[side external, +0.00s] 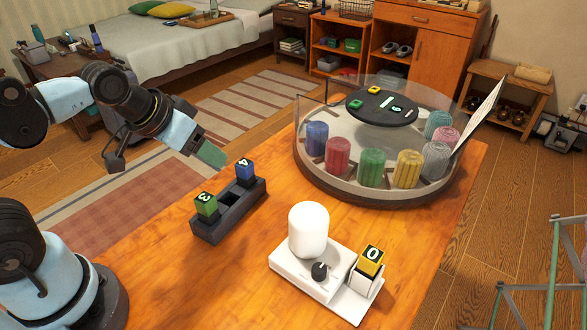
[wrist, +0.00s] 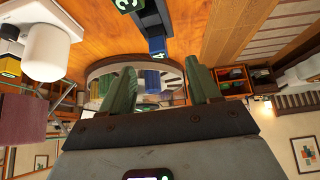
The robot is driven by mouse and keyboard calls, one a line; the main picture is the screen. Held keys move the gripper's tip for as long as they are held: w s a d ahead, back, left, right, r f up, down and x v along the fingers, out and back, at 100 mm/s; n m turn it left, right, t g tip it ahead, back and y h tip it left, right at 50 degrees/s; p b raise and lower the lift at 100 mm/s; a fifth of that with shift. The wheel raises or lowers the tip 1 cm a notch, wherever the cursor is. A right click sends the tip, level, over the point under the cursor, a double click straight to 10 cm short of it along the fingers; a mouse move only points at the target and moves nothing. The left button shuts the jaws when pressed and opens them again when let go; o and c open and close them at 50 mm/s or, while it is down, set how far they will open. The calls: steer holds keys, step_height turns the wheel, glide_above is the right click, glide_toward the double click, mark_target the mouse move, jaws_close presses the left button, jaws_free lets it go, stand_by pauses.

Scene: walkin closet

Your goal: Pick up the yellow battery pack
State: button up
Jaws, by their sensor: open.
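A yellow battery pack (side external: 370,260) marked 0 stands upright in a slot of a white device (side external: 295,270) on the wooden table; its top also shows at the left of the wrist view (wrist: 10,66). My gripper (side external: 211,155) is open and empty, raised above and behind the dark holder, well apart from the yellow pack. Its two green fingers (wrist: 160,85) are spread in the wrist view. The dark holder (side external: 228,210) carries a green pack (side external: 206,206) marked 3 and a blue pack (side external: 245,171) marked 4, with an empty slot between.
A clear-walled round case (side external: 375,190) holds several coloured ribbed cylinders. A black disc (side external: 383,105) above its middle bears small coloured pieces. The white device has a white dome (side external: 309,230) and a dark knob (side external: 319,270) beside the yellow pack. The table front is clear.

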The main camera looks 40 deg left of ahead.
steer(key=w+d+r+g+h, duration=0.1)
steer(key=w+d+r+g, duration=0.1)
steer(key=w+d+r, duration=0.35)
steer(key=g+y, duration=0.1)
steer(key=g, duration=0.4)
glide_toward(373, 254)
step_height(373, 254, down, 11)
steer(key=shift+s+r, duration=0.1)
steer(key=shift+r, duration=0.1)
steer(key=shift+c, duration=0.2)
steer(key=c, duration=1.1)
steer(key=shift+o, duration=0.2)
